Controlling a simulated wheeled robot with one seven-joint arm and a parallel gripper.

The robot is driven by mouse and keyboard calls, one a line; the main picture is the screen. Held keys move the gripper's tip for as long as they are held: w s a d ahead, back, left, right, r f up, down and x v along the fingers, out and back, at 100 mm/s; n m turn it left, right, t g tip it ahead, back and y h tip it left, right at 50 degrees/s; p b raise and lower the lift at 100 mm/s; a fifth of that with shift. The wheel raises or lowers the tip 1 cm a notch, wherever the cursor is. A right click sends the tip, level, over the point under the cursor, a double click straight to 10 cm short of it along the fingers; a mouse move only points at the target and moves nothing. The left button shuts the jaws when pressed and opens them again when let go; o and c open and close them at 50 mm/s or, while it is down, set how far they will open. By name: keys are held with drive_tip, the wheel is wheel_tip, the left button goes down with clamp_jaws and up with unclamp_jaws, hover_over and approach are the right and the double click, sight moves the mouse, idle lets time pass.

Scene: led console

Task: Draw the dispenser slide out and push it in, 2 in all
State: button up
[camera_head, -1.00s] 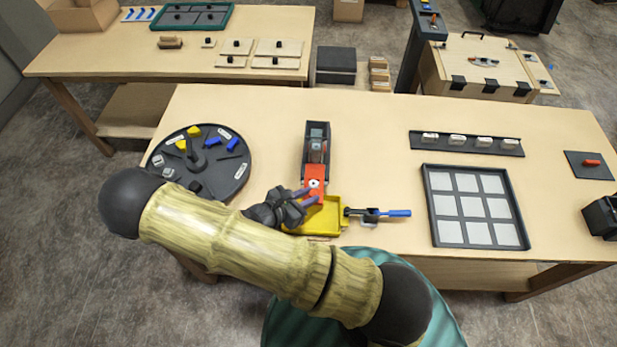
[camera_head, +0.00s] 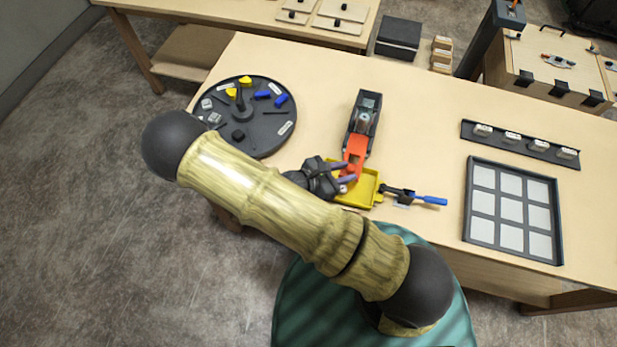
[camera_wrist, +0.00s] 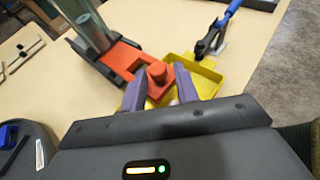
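The dispenser (camera_head: 364,118) is a dark upright body near the middle of the table. Its orange-red slide (camera_head: 357,146) sticks out at the front, over the edge of a yellow tray (camera_head: 371,190). A small pale piece (camera_head: 343,188) shows at the tray's left side, partly hidden by the fingers.
A blue-handled lever or clamp (camera_head: 428,200) is close to the tray's right. A dark round turntable (camera_head: 262,138) with blue and yellow pieces lies at left. A gridded tray (camera_head: 512,208) and a dark rack (camera_head: 521,145) are at right.

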drive_tip(key=b+v, duration=0.3)
drive_tip(key=v, duration=1.4)
drive_tip(key=shift+r+b, duration=0.15)
drive_tip(key=shift+b, duration=0.2)
drive_tip(key=shift+d, duration=0.1)
drive_tip(key=c, duration=0.7)
drive_tip(key=shift+d+r+m+g, duration=0.1)
drive_tip(key=shift+d+m+g, duration=0.3)
drive_tip(key=shift+m+g, duration=0.15)
clamp_jaws()
drive_tip(key=w+d+r+m+g+y, duration=0.1)
drive_tip(key=d+r+m+y, duration=0.4)
drive_tip(key=d+m, duration=0.4)
drive_tip(key=w+d+r+m+g+y, duration=0.1)
drive_tip(key=w+d+r+m+y, duration=0.1)
drive_tip(key=d+r+m+y, duration=0.4)
drive_tip(key=d+m+y, duration=0.1)
drive_tip(key=d+m, duration=0.2)
drive_tip(key=m, duration=0.4)
